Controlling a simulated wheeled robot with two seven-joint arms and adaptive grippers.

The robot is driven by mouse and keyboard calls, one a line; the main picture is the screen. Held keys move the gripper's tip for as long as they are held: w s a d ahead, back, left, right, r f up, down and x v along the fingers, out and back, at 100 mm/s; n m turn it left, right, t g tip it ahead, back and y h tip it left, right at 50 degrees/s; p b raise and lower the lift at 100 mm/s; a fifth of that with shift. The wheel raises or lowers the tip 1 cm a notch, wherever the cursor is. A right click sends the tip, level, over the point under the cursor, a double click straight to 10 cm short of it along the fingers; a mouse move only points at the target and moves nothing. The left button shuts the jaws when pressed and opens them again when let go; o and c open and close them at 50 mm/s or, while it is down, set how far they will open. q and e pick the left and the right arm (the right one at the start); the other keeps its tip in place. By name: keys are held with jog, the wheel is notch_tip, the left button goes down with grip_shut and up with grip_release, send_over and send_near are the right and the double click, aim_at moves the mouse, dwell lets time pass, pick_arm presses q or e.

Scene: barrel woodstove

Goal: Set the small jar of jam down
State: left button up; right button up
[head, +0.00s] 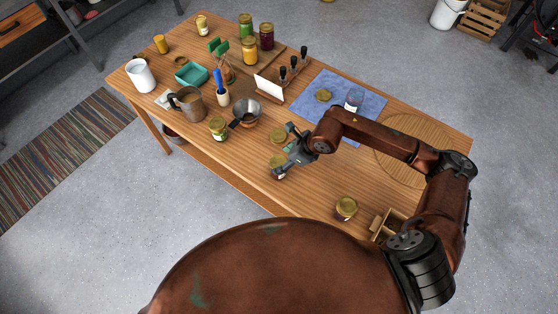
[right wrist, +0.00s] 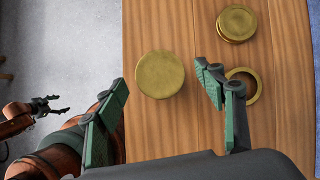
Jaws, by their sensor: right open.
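A small jar with a gold lid (head: 278,163) stands upright near the front edge of the wooden table, partly hidden by my right gripper (head: 292,156). Its contents are hard to make out. In the right wrist view its round lid (right wrist: 160,74) shows between the two green fingertips of my right gripper (right wrist: 165,85), with a gap on each side. The right gripper is open and holds nothing. My left gripper (right wrist: 50,105) shows small at the left of the right wrist view, over the floor, fingers apart and empty.
A gold lid (right wrist: 237,24) and a gold ring (right wrist: 243,85) lie close by. Another gold-lidded jar (head: 346,207) stands to the right, a greenish jar (head: 218,127) and a metal funnel (head: 246,112) to the left. A blue cloth (head: 318,85) lies behind.

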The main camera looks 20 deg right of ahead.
jog(key=v, duration=0.8)
jog(key=shift+r, duration=0.1)
dwell(0.9)
